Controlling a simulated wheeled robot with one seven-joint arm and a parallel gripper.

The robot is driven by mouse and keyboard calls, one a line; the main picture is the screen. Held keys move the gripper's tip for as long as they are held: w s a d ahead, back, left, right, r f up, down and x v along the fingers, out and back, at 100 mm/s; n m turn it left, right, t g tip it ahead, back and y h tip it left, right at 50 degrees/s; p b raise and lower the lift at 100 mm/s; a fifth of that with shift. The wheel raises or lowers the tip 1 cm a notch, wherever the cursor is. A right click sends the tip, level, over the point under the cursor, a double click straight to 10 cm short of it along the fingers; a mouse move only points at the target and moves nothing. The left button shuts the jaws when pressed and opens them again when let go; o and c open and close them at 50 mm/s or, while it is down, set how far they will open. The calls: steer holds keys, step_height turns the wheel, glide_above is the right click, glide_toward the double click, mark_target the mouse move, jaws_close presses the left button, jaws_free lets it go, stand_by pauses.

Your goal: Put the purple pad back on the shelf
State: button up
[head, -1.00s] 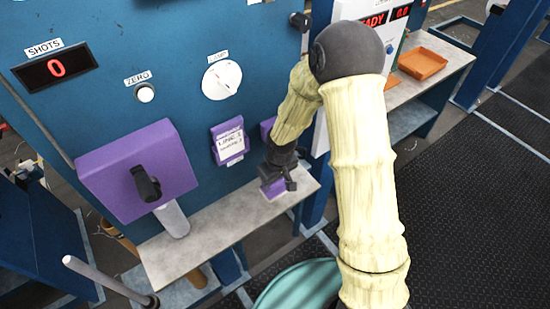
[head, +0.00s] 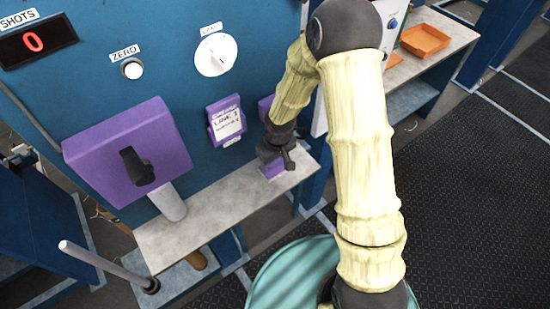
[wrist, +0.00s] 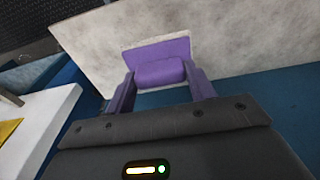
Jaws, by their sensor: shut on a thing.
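The purple pad (wrist: 155,50) is a flat plate with a thicker raised block in its middle. In the wrist view it sits between the two fingers of my gripper (wrist: 160,85), which is shut on the raised block. In the head view the pad (head: 272,170) shows partly under my gripper (head: 279,160), at the right end of the grey shelf (head: 210,203). The pad lies flat against or just above the shelf top; I cannot tell whether it touches. The shelf also fills the upper wrist view (wrist: 85,50).
The blue machine panel (head: 100,75) rises behind the shelf, with a large purple box with a black handle (head: 130,150) at left. A purple-framed label (head: 226,120) hangs left of my gripper. A teal round thing (head: 290,275) is below. An orange tray (head: 425,40) is at back right.

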mark_target(278, 171)
steer(key=shift+f+b, duration=0.3)
steer(key=shift+f, duration=0.4)
steer(key=shift+f, duration=0.15)
steer(key=o, duration=1.1)
steer(key=r, duration=0.5)
steer(key=s+r+b, duration=0.1)
steer(key=r, duration=0.5)
steer(key=d+r, duration=0.1)
steer(key=r, duration=0.5)
steer(key=shift+s+d+r+b, duration=0.1)
steer(key=shift+s+r+b, duration=0.05)
steer(key=shift+s+b, duration=0.25)
